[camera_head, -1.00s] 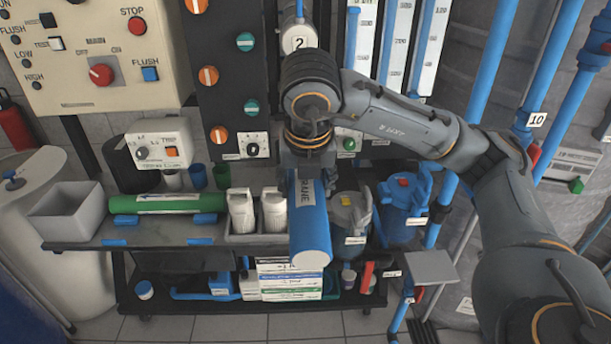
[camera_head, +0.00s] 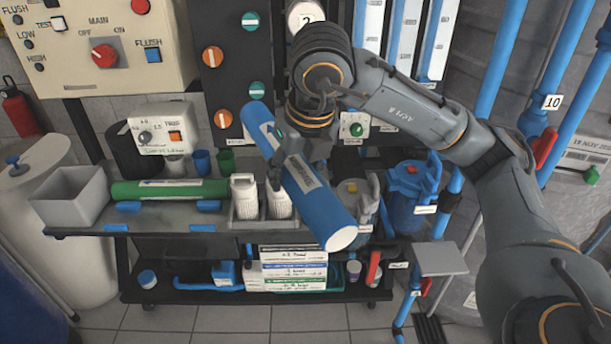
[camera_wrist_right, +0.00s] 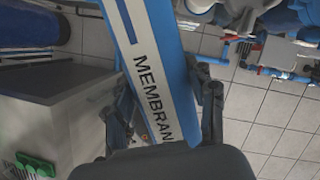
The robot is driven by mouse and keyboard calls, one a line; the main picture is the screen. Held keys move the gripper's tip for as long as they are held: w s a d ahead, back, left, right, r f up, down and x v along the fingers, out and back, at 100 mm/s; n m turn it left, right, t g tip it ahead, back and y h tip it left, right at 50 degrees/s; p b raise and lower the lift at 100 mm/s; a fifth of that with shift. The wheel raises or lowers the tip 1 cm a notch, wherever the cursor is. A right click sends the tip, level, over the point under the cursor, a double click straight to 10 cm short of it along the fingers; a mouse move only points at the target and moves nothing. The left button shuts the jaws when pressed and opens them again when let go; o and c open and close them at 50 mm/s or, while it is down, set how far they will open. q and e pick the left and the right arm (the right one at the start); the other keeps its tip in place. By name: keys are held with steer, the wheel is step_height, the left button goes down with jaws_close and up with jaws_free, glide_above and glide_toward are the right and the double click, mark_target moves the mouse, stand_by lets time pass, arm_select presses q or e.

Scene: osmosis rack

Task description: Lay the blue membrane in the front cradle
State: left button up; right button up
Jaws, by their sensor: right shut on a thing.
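The blue membrane (camera_head: 326,206) is a long blue tube with a white label, in my right gripper (camera_head: 297,152). It hangs tilted in the air, its near white end low and right, its far end up and left. In the right wrist view the membrane (camera_wrist_right: 150,75) runs between the fingers, its label reading "MEMBRAN". A green tube (camera_head: 170,189) lies at the back of the bench. Blue cradle pads (camera_head: 128,207) show in front of it, and more blue pads (camera_head: 202,228) show at the bench's front edge. These front pads look empty. My left gripper is not in view.
White bottles (camera_head: 244,197) stand in a grey holder right of the green tube, close to the membrane. A grey bin (camera_head: 70,197) stands at the bench's left end. Blue filter housings (camera_head: 408,197) are on the right. A control panel (camera_head: 100,45) rises behind.

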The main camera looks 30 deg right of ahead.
steer(key=a+n, duration=0.1)
steer(key=w+f+n+y+b, duration=0.1)
steer(key=n, duration=0.1)
steer(key=shift+a, duration=0.35)
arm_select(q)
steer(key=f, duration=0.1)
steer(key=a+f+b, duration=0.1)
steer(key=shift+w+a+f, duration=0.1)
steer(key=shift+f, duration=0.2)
arm_select(e)
steer(key=w+a+n+y, duration=0.1)
steer(key=n, duration=0.2)
steer(key=w+a+f+n+g+y, duration=0.1)
steer(key=a+n, duration=0.1)
steer(key=n, duration=0.1)
steer(key=w+a+n+g, duration=0.1)
steer(key=n, duration=0.3)
steer(key=shift+a+f+y, duration=0.35)
steer(key=shift+f+y, duration=0.05)
